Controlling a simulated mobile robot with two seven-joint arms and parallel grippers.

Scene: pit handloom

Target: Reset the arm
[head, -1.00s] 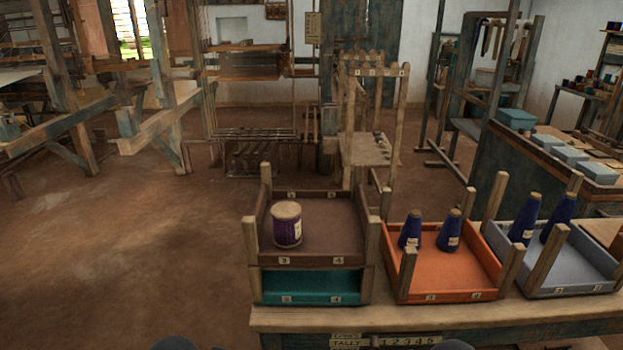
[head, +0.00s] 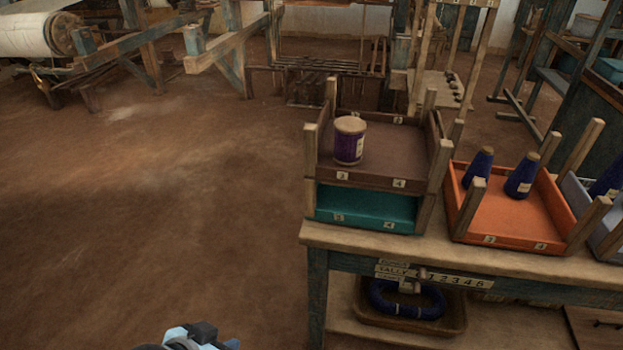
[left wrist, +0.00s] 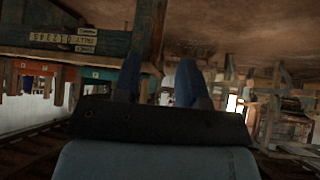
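My left gripper (head: 195,338) shows only in part at the bottom edge of the head view, over the floor left of the bench. In the left wrist view its two blue fingers (left wrist: 158,82) stand apart with nothing between them. That view is upside down, with the bench and trays at its left. My right gripper is in neither view.
The wooden bench (head: 440,248) carries a brown tray (head: 395,160) with a purple spool (head: 349,140), stacked over a teal tray (head: 365,207). Beside them is an orange tray (head: 510,215) with blue cones (head: 523,176). The floor (head: 180,210) at left is clear.

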